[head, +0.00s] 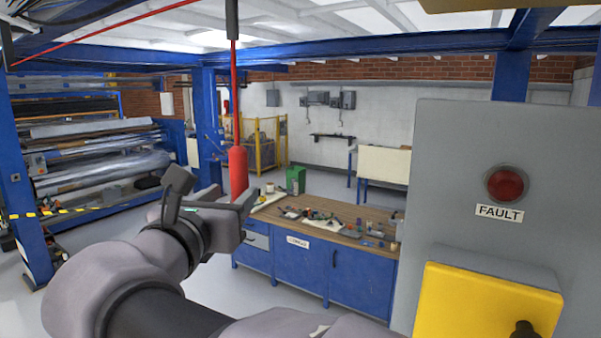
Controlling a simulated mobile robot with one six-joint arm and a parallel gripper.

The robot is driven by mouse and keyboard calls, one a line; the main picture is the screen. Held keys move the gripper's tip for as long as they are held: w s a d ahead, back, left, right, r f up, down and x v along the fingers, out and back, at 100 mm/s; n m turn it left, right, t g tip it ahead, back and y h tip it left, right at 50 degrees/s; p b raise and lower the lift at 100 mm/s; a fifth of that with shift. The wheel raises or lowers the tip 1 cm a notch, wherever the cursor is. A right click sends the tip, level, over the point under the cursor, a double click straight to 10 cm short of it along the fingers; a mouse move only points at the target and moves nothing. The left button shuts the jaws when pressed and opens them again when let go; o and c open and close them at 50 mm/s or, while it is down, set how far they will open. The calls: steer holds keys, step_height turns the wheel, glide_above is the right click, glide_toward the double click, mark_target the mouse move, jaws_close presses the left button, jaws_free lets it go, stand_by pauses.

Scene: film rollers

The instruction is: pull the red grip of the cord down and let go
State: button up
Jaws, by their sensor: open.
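The red grip (238,175) is a red cylinder hanging upright on a red cord (234,95), left of centre in the head view. The cord comes down from a dark fitting (232,20) at the top. My gripper (214,195) is open, with its dark fingers spread at the height of the grip's lower part. The grip's lower end overlaps the right-hand finger in the picture. I cannot tell whether the grip is between the fingers or touching them. Nothing is seen held.
A grey cabinet (455,190) with a red FAULT lamp (506,184) and a yellow box (488,300) stands close on the right. A blue workbench (362,283) with tools stands behind my arm. Rollers (105,172) stand at the left. Open floor (240,300) shows between.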

mark_target(246, 182)
steer(key=w, duration=0.2)
steer(key=w+p, duration=0.1)
steer(key=w, duration=0.2)
steer(key=w+d, duration=0.1)
steer(key=w, duration=0.1)
steer(key=shift+w+d+p, duration=0.1)
steer(key=shift+w+p, duration=0.2)
steer(key=shift+p, duration=0.1)
steer(key=shift+s+r, duration=0.1)
steer(key=shift+s, duration=0.15)
steer(key=shift+c, duration=0.9)
jaws_close()
